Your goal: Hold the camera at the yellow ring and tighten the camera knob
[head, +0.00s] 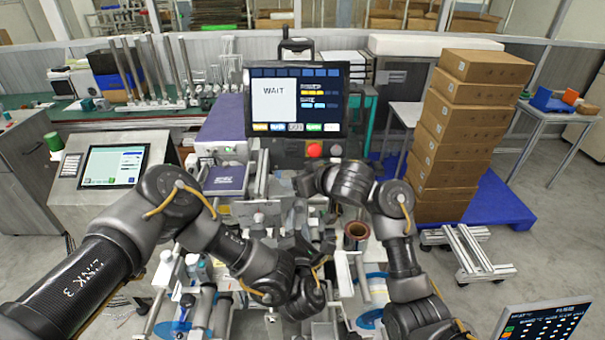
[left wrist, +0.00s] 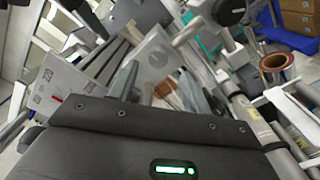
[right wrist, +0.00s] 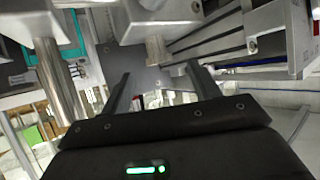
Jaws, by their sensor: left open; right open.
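My left gripper (left wrist: 172,85) is open in the left wrist view, with bare machine parts and a pale panel beyond its fingers and nothing between them. My right gripper (right wrist: 160,85) is open and empty in the right wrist view, below a metal block and a cylindrical rod. In the head view both arms reach over the middle of the machine, and their fingertips are hidden behind the arm links. I cannot make out the camera, its yellow ring or its knob with certainty in any view.
A monitor reading WAIT (head: 296,100) stands behind the arms, with a red button (head: 314,150) below it. Stacked cartons (head: 459,120) stand at the right. Rods and rails crowd both grippers.

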